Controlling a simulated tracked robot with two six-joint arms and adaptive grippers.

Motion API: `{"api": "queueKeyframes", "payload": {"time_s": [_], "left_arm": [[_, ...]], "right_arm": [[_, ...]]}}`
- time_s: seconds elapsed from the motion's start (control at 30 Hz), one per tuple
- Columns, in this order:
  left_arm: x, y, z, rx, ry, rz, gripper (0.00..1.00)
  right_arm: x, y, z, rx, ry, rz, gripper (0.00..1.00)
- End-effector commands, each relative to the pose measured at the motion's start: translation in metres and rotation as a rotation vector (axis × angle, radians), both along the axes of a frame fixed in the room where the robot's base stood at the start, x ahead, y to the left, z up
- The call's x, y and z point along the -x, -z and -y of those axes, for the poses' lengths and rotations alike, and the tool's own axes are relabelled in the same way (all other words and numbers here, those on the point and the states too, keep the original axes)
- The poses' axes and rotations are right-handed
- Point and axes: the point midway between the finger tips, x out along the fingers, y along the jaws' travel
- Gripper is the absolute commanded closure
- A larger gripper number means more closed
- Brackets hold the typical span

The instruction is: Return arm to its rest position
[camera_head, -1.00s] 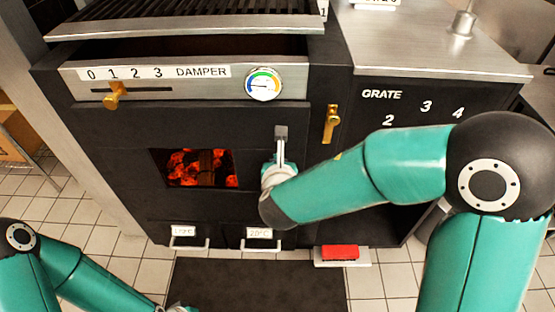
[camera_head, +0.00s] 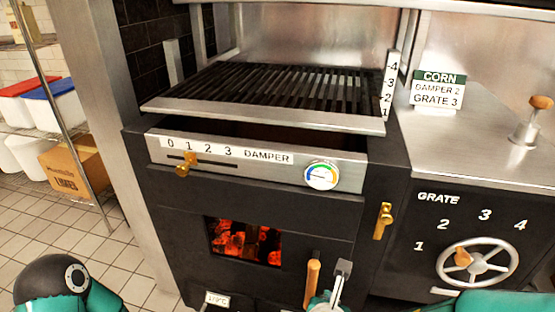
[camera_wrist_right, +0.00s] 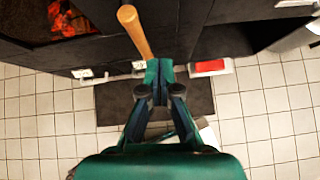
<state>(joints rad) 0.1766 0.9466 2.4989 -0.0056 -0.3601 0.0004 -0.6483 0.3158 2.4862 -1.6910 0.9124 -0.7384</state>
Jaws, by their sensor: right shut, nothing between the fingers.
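My right gripper (camera_head: 338,284) is at the bottom of the head view, in front of the oven's lower front. In the right wrist view my right gripper (camera_wrist_right: 163,75) is shut, its fingers together and empty. A wooden handle (camera_head: 312,280) stands just left of it; it also shows in the right wrist view (camera_wrist_right: 134,32), beside the fingertips. I cannot tell whether they touch. My left arm (camera_head: 62,283) shows at the lower left; its gripper is out of the picture.
The black oven has a glowing window (camera_head: 243,241), a damper knob (camera_head: 186,166), a gauge (camera_head: 321,176) and a brass latch (camera_head: 383,220). A grate wheel (camera_head: 477,264) is at right. Above is the grill (camera_head: 290,86). A cardboard box (camera_head: 74,172) stands left. A red block (camera_wrist_right: 209,66) lies low.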

Motion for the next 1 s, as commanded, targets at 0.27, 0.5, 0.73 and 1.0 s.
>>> {"api": "queueKeyframes", "payload": {"time_s": [0.27, 0.5, 0.73, 1.0], "left_arm": [[0.0, 0.0, 0.0, 0.0, 0.0, 0.0, 1.0], [0.0, 0.0, 0.0, 0.0, 0.0, 0.0, 1.0], [0.0, 0.0, 0.0, 0.0, 0.0, 0.0, 1.0], [0.0, -0.04, 0.0, 0.0, 0.001, 0.001, 1.0]], "right_arm": [[0.105, 0.152, 0.011, -0.503, 0.772, -0.558, 1.0], [0.143, 0.218, -0.027, -0.993, 1.756, -0.692, 1.0], [0.127, 0.262, -0.016, -1.252, 2.465, -0.452, 1.0], [0.12, 0.247, 0.008, -1.348, 2.791, -0.194, 1.0]]}}
